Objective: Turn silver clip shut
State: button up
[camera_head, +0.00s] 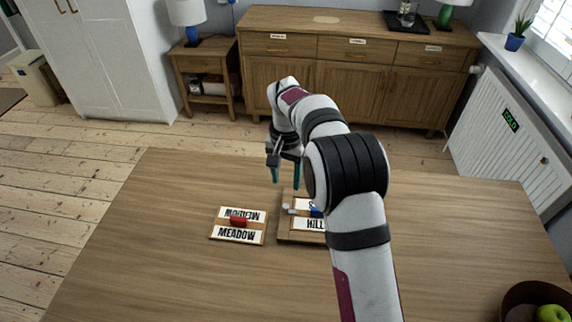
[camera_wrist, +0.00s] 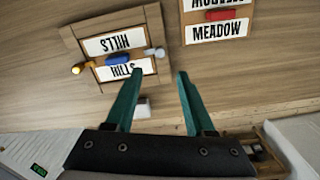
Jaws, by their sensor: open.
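The silver clip (camera_wrist: 155,52) sits at the right edge of the HILLS board (camera_wrist: 72,38) in the wrist view, lying roughly crosswise over its wooden frame. In the head view, the clip (camera_head: 291,210) is at the left side of the board (camera_head: 286,236). My gripper (camera_wrist: 158,73) is open and empty, its two teal fingers pointing toward the board. In the head view, my gripper (camera_head: 285,184) hangs above the table just beyond the board's far edge. My arm hides the board's right part there.
A blue handle (camera_wrist: 118,59) and a gold clip (camera_wrist: 78,69) are on the HILLS board. The MEADOW board (camera_head: 237,226) with a red handle (camera_head: 239,221) lies left of it. A small white block (camera_wrist: 142,108) shows between the fingers. The table's left side is clear.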

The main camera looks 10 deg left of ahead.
notch_tip(320, 180, up, 5)
jog(key=shift+r, duration=0.1)
dwell(0.3)
jog(key=s+d+r+m, duration=0.1)
jog(key=s+d+r, duration=0.3)
jog(key=s, duration=0.2)
jog(key=s+d+r, duration=0.4)
jog(key=s+d, duration=0.1)
jog(key=s, duration=0.1)
jog(key=s+d+f+m+y, duration=0.1)
jog(key=s+d+f, duration=0.1)
jog(key=s, duration=0.9)
jog(key=s+d+f, duration=0.2)
jog(key=s, duration=1)
jog(key=shift+d+f+m+y, duration=0.25)
jog(key=shift+f+m+y, duration=0.15)
